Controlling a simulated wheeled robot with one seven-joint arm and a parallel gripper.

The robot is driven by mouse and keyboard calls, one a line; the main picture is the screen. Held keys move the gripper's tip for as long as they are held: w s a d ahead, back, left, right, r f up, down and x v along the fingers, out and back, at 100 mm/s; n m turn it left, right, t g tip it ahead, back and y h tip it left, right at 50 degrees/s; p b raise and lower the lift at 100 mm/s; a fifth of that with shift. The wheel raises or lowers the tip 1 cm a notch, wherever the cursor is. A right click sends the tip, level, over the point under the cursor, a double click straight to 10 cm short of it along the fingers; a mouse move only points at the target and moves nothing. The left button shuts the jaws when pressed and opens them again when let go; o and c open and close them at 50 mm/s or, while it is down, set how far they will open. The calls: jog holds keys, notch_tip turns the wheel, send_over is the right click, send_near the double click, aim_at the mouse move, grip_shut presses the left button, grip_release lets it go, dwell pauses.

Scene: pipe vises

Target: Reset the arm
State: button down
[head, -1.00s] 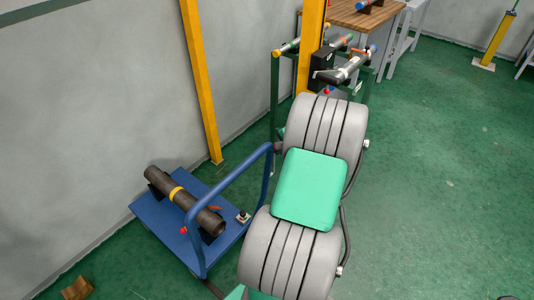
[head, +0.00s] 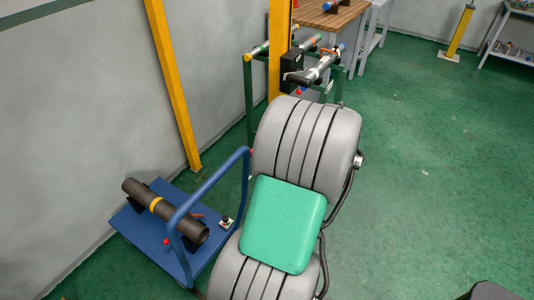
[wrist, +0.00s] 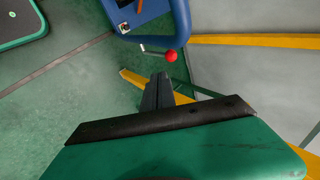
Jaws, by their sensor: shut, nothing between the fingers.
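My gripper (wrist: 160,82) shows in the wrist view as two dark fingers pressed together, with nothing between them. It points toward the floor and a yellow post, apart from any object. In the head view my large grey ribbed arm with its green cover fills the middle and hides the gripper.
A blue cart (head: 150,243) at lower left carries a dark pipe (head: 150,203) with a yellow band. A red ball knob (wrist: 171,56) sits by the blue frame. A green rack (head: 249,100) with pipes stands behind my arm.

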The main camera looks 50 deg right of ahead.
jog(key=s+a+f+n+g+y, duration=0.1)
jog(key=s+a+f+n+g, duration=0.2)
jog(key=s+a, duration=0.3)
jog(key=s+a+f+n+g+y, duration=0.1)
jog(key=s+a+f+n+g, duration=0.15)
jog(key=s+a, duration=0.45)
jog(key=w+a+r+n, duration=0.4)
jog(key=a, duration=0.4)
jog(key=w+a+r+n+t, duration=0.1)
jog(key=w+a+r+n, duration=0.3)
jog(key=a, duration=0.5)
jog(key=w+a+r+n+h, duration=0.1)
jog(key=w+a+r+n, duration=0.2)
jog(key=a, duration=0.6)
jog(key=shift+w+a+r+n, duration=0.15)
jog(key=shift+w+r+n, duration=0.25)
jog(key=shift+n, duration=0.75)
